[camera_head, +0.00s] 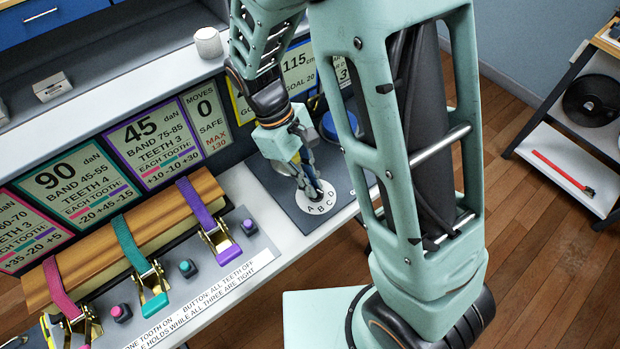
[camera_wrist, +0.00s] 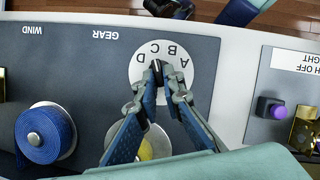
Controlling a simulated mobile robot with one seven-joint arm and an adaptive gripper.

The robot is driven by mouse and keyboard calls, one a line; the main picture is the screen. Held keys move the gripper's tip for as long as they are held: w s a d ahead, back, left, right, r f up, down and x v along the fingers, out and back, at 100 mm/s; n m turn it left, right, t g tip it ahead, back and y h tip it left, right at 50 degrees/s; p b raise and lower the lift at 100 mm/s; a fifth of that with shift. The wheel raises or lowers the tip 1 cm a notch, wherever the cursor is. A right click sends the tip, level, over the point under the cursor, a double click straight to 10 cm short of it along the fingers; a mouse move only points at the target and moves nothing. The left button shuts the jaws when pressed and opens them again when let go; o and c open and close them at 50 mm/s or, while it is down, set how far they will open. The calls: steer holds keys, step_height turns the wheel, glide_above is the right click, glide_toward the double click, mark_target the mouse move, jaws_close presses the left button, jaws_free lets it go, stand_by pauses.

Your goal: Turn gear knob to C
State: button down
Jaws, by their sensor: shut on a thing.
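The gear dial is a white disc (camera_head: 328,203) on a dark grey panel, lettered A to D along its edge. It also shows in the wrist view (camera_wrist: 137,76) under the label GEAR, with its letters upside down. My gripper (camera_head: 313,187) points down at the disc's middle and is shut on the small dark gear knob (camera_wrist: 157,68). The fingertips, seen in the wrist view (camera_wrist: 160,75), cover most of the knob. A dark end of it shows toward the lettered side, roughly near C and D; its exact pointing is hard to tell.
A blue strap roll (camera_wrist: 45,136) sits on the same panel near the label WIND. A yellow round thing (camera_wrist: 147,150) is partly hidden behind my fingers. Purple (camera_head: 200,210), teal (camera_head: 128,243) and magenta (camera_head: 56,285) straps with ratchets stand left of the panel.

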stand_by(0.5)
steer(key=c, duration=2.1)
jaws_free()
steer(key=shift+r, duration=0.15)
steer(key=v, duration=1.2)
